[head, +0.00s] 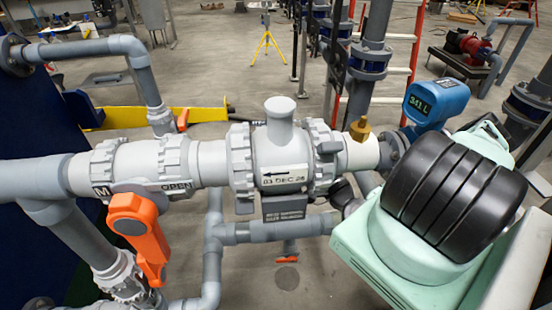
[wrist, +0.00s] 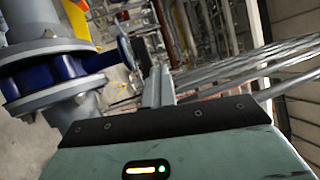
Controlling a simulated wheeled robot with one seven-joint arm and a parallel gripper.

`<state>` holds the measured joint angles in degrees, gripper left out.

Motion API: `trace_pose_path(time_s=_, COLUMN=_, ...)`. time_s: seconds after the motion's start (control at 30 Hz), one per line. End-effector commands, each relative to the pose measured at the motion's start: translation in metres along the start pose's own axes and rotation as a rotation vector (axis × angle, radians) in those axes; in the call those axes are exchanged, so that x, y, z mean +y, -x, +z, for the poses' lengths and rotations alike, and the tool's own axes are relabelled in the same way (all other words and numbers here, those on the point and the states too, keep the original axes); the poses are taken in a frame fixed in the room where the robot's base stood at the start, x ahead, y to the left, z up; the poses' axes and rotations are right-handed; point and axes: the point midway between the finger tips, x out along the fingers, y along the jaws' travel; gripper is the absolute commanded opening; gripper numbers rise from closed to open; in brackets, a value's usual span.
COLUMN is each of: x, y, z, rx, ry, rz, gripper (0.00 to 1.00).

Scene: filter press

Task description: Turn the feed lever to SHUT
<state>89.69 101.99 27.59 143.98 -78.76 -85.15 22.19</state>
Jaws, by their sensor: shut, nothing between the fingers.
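A large orange lever (head: 140,232) sits on the front of a white valve body (head: 135,165) at the left of the head view. The lever hangs down, tilted slightly to the right at its lower end. A label reading OPEN (head: 177,188) is on the valve just above and right of the lever, and an M mark is to its left. I see no SHUT label. My gripper (wrist: 158,85) shows in the wrist view, shut and empty, away from the lever. The lever does not show in the wrist view.
A grey pipe runs across the head view, with a check valve (head: 275,165) and a brass fitting (head: 360,129). A blue meter (head: 437,103) stands right. Smaller orange handles show behind (head: 182,120) and below (head: 287,261). A blue flange (wrist: 55,78) is near my gripper.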

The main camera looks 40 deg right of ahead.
Motion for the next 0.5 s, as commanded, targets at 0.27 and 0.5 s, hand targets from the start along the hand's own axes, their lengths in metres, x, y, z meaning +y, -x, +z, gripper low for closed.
trace_pose_path(time_s=0.27, x=0.002, y=-0.002, z=0.022, rx=0.0, ry=-0.003, rz=0.004, gripper=0.0)
trace_pose_path(time_s=0.5, x=0.004, y=-0.005, z=0.039, rx=0.0, ry=-0.002, rz=0.006, gripper=0.0)
